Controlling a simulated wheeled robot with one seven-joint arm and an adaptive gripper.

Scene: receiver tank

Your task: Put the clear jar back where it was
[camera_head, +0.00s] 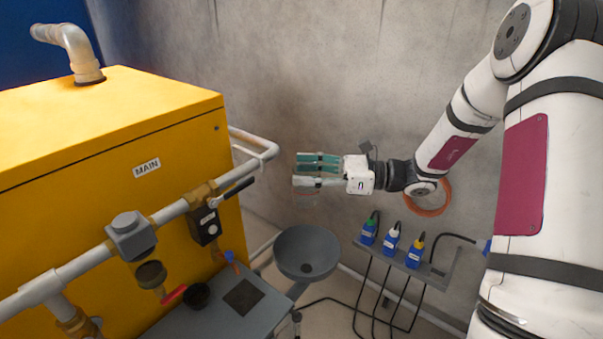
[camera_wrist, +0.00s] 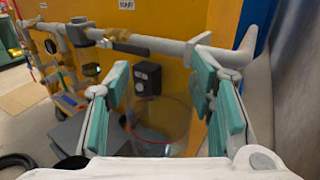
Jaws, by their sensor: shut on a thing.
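My gripper (camera_head: 318,172) is stretched out in mid-air in front of the concrete wall, right of the yellow tank. Its teal-padded fingers (camera_wrist: 165,105) are shut on the clear jar (camera_wrist: 162,130). The jar is see-through, with a thin reddish rim, and shows between the fingers in the wrist view. In the head view the jar is only faint, largely hidden by the fingers. The gripper is well above the grey bench (camera_head: 208,322), which has a dark square (camera_head: 243,297) on its top.
A grey basin (camera_head: 306,250) stands below my gripper. Several capped bottles, one being blue with a yellow cap (camera_head: 414,252), sit on a wall shelf to the right. The yellow tank (camera_head: 100,190) carries a pipe (camera_head: 90,268) with valves along its front. A black cup (camera_head: 196,296) is on the bench.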

